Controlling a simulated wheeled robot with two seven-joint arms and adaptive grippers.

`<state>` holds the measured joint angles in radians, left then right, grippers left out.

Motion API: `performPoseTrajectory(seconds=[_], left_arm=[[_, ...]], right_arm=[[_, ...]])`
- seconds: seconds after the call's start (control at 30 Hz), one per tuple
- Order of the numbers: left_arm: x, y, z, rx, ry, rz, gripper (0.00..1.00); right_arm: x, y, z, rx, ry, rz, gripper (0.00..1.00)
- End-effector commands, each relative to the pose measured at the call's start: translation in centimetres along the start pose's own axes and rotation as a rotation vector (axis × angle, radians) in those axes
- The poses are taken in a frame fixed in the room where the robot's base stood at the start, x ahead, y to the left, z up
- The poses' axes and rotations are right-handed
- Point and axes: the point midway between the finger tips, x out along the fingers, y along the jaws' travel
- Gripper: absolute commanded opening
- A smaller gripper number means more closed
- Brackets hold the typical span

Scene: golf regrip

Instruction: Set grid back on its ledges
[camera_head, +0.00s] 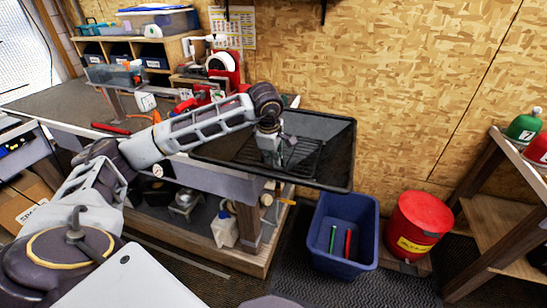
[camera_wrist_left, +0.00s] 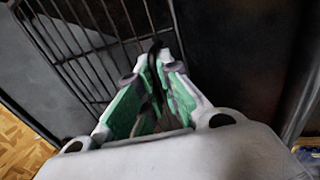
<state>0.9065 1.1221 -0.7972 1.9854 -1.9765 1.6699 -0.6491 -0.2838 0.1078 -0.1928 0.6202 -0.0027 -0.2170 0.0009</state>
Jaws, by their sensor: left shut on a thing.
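The grid (camera_head: 306,160), a rack of thin dark parallel bars, is at the black tray (camera_head: 352,150) at the right end of the workbench. My left gripper (camera_head: 281,160) reaches down over the tray and is shut on the grid. In the left wrist view, the green-padded fingers (camera_wrist_left: 158,62) meet at the grid's edge, and the bars (camera_wrist_left: 95,45) spread out to the upper left. The ledges are hidden, and I cannot tell whether the grid touches them. My right gripper is not in view.
A blue bin (camera_head: 345,207) holding a green and a red grip stands on the floor below the tray. A red can (camera_head: 419,222) is beside it. A wooden shelf (camera_head: 500,200) stands at right. A red-and-white machine (camera_head: 222,68) is on the bench behind my left arm.

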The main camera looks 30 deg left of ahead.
Motion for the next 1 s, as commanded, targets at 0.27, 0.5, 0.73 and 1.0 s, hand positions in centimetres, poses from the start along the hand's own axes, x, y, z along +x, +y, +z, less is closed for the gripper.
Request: performPoseTrajectory(seconds=[0.27, 0.5, 0.73, 1.0], left_arm=[[0.2, 0.0, 0.0, 0.0, 0.0, 0.001, 0.0], [0.3, -0.1, 0.0, 0.0, 0.0, 0.001, 0.21], [0.3, -0.1, 0.0, 0.0, 0.0, 0.0, 0.31], [0.1, -0.1, 0.0, 0.0, 0.0, 0.0, 0.31]], right_arm=[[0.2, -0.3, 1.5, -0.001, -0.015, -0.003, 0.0], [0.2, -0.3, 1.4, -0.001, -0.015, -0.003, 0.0], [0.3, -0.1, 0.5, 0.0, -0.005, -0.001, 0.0], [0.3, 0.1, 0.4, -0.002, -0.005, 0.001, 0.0]])
